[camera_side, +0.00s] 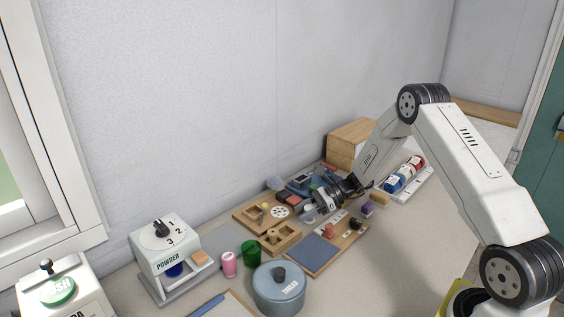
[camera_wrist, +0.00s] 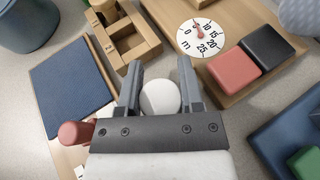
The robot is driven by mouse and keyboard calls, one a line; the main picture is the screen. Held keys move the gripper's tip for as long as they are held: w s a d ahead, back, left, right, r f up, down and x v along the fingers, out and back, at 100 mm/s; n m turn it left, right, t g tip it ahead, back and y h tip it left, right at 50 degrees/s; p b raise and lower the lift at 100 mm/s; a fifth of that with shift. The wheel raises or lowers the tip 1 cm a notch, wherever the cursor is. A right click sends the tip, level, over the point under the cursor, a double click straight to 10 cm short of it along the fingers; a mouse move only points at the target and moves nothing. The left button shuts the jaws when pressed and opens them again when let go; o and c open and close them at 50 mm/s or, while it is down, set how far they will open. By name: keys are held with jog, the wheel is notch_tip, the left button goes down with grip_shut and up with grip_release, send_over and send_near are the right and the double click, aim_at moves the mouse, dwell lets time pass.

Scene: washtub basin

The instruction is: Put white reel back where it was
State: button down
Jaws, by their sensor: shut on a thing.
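The white reel (camera_wrist: 160,98) shows as a round white top between the two dark fingers of my gripper (camera_wrist: 159,72) in the wrist view. The fingers are closed on its sides. In the side view my gripper (camera_side: 310,214) is low over the middle of the board area, near the round dial (camera_side: 280,212). The reel is too small there to make out clearly. How far its underside is from the surface below cannot be told. No marked place for the reel can be made out.
A wooden compartment tray (camera_wrist: 149,44) lies just beyond the fingers. The numbered dial (camera_wrist: 183,39), red block (camera_wrist: 234,69) and black block (camera_wrist: 266,46) sit to the right. A blue pad (camera_wrist: 70,85) and red peg (camera_wrist: 75,133) lie left. A lidded pot (camera_side: 279,290) stands in front.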

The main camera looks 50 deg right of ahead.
jog(key=shift+f, duration=0.1)
jog(key=shift+c, duration=1.2)
grip_release()
jog(key=shift+d, duration=0.1)
jog(key=v, duration=1.2)
